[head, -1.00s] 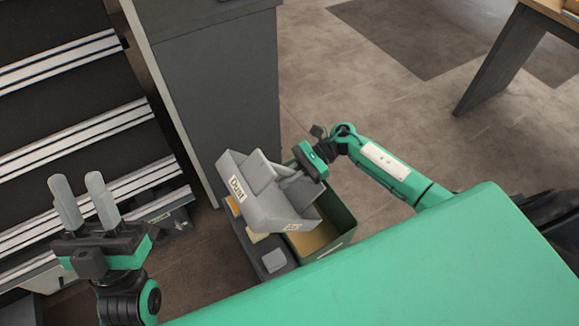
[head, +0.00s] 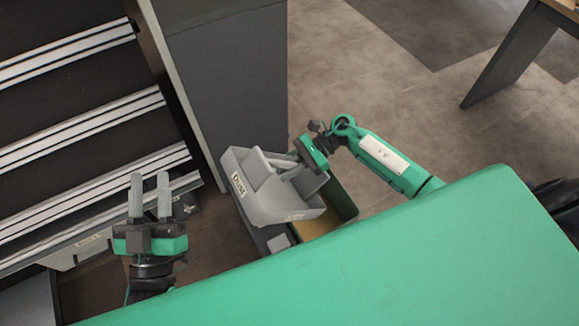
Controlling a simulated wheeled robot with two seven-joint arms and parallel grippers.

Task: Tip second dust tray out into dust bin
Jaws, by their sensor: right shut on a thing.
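A grey dust tray (head: 262,203) with a "Dust" label is held in the air by my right gripper (head: 288,169), which is shut on its right side. The tray is tilted and its inside shows. Under and behind it is the green dust bin (head: 341,200), with a tan inside; the tray covers part of the bin's opening. I cannot tell whether anything is left in the tray. My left gripper (head: 150,196) is at the lower left, with two upright fingers apart and nothing between them.
A grey container (head: 278,243) is beside the bin, mostly hidden by the tray. A dark rack with light rails (head: 95,125) fills the left. A grey cabinet (head: 230,85) stands behind the tray. A table leg (head: 507,55) is at the upper right. Open floor (head: 400,110) lies between.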

